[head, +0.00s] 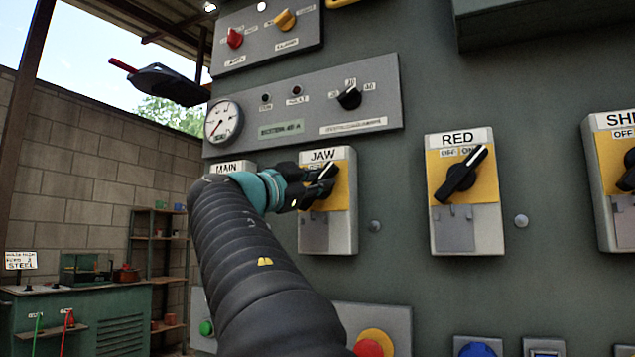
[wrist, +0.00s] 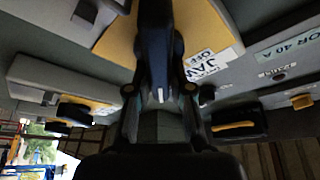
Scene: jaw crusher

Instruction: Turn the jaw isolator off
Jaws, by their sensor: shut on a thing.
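The jaw isolator (head: 343,218) is a grey box on the panel with a yellow plate and a "JAW" label. My gripper (head: 317,187) is at its yellow plate, shut on the black rotary handle. In the wrist view the dark handle (wrist: 158,55) stands between my gripper's fingers (wrist: 160,95), with the yellow plate and the "JAW" label (wrist: 208,62) beside it. Only "OFF" reads clearly in the wrist view.
The main isolator (head: 233,167) is left of the jaw one, mostly hidden behind my arm. The red isolator (head: 466,215) is to the right, its handle tilted toward ON. A gauge panel (head: 300,108) is above. Red (head: 368,348) and blue (head: 478,350) buttons are below.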

